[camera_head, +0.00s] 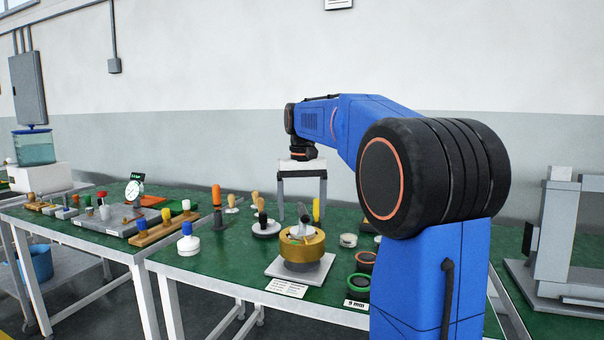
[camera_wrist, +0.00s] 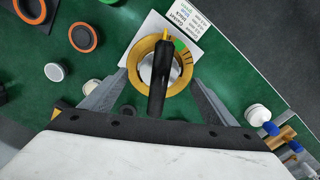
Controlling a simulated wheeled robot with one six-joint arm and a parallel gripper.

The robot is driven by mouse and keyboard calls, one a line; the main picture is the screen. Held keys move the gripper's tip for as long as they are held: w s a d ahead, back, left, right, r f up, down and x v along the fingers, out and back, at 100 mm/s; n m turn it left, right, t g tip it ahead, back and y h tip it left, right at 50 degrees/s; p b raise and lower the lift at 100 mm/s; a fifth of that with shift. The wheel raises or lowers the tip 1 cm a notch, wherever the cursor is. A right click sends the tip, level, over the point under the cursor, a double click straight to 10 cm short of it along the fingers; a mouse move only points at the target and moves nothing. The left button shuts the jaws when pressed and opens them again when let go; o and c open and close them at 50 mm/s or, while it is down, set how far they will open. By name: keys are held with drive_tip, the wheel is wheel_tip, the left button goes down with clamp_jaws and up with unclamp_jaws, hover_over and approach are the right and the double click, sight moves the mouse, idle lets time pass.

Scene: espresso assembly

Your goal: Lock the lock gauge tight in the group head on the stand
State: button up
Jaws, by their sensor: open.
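The group head is a brass ring (camera_head: 303,247) on a square grey stand plate (camera_head: 300,270) at the front of the green table. In the wrist view the ring (camera_wrist: 133,68) has a pale disc inside it. A dark handle (camera_wrist: 158,98), which looks like the lock gauge's, runs from the ring toward my gripper; how far the gauge is turned I cannot tell. My gripper (camera_wrist: 160,97) is open, its two grey fingers either side of the handle, apart from it. In the head view my gripper (camera_head: 302,214) points down behind the ring.
A printed card (camera_head: 286,287) lies before the stand. Dark round pieces with orange and green rings (camera_head: 359,283) lie to its right. A white-based tamper with a blue knob (camera_head: 188,243) stands left, among several other handled tools. Bare green table lies between.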

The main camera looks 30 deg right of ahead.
wheel_tip(320, 180, up, 13)
idle(0.3)
drive_tip(key=shift+s+f, duration=0.1)
drive_tip(key=s+a+f+n+t, duration=0.1)
drive_tip(key=s+a+f, duration=0.4)
drive_tip(key=s+f, duration=0.25)
drive_tip(key=s+a+f+n+t, duration=0.2)
drive_tip(key=s+a+f, duration=0.4)
drive_tip(key=s, duration=0.2)
drive_tip(key=s+a+f+n+t, duration=0.1)
drive_tip(key=s+a+f, duration=0.1)
drive_tip(key=s+f, duration=0.5)
drive_tip(key=s+a+f, duration=0.2)
drive_tip(key=s+f, duration=0.5)
drive_tip(key=f, duration=0.5)
drive_tip(key=shift+s+a+f+n+t, duration=0.25)
drive_tip(key=shift+a+f+n+t, duration=0.1)
drive_tip(key=shift+n+t, duration=0.05)
drive_tip(key=shift+o, duration=0.6)
